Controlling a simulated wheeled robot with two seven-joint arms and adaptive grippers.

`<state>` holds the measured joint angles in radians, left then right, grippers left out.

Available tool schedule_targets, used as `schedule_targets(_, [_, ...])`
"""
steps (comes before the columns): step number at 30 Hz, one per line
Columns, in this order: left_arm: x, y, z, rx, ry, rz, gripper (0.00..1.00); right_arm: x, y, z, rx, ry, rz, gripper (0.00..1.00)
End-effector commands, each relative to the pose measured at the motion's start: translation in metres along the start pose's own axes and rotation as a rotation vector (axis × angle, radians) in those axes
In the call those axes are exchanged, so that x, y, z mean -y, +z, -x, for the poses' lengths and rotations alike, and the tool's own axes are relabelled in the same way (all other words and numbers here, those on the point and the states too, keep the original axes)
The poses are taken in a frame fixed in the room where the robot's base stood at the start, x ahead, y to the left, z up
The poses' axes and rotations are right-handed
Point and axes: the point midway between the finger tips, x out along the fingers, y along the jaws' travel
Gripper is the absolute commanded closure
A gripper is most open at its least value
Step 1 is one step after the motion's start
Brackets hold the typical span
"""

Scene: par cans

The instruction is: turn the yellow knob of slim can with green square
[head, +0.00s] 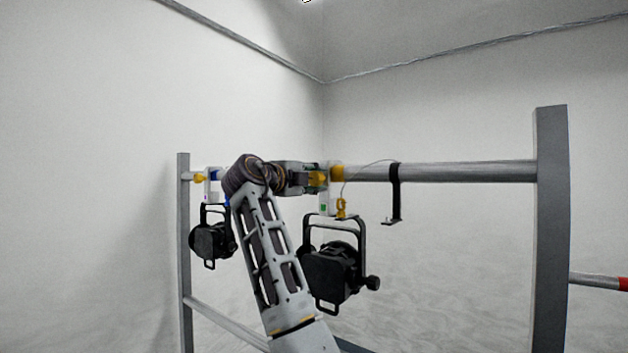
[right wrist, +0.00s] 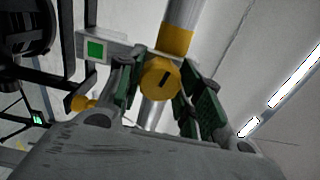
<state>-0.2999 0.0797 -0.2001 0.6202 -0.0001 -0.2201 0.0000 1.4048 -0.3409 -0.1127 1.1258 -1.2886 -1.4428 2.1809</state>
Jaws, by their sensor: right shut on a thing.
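The slim black can (head: 333,265) hangs by its yoke from a pale clamp on the horizontal pipe. The clamp bears a green square (head: 323,208), which also shows in the right wrist view (right wrist: 95,48). The clamp's yellow knob (right wrist: 160,77) has a black mark on its face and sits between the fingers of my right gripper (right wrist: 163,92). In the head view my right gripper (head: 308,179) is at pipe height, shut on this knob, and its fingers partly hide it. My left gripper is not in view.
A second black can (head: 209,243) hangs at the left, partly behind my arm. A smaller yellow part (head: 341,208) sits below the green-square clamp. A black hook bracket (head: 396,190) hangs right of it, with a thin cable. A grey post (head: 551,230) stands at the right.

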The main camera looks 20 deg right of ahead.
Motion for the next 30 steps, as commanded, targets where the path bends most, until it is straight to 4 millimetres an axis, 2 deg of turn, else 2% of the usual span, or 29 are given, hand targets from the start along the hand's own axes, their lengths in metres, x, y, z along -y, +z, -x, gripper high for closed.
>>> schedule_targets(21, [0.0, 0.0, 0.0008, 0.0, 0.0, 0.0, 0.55, 0.0021, -0.0003, 0.0004, 0.002, 0.0, -0.553, 0.88])
schedule_targets(30, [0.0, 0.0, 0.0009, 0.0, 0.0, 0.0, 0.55, 0.0026, -0.0008, 0.0004, 0.001, 0.0, -0.735, 0.88])
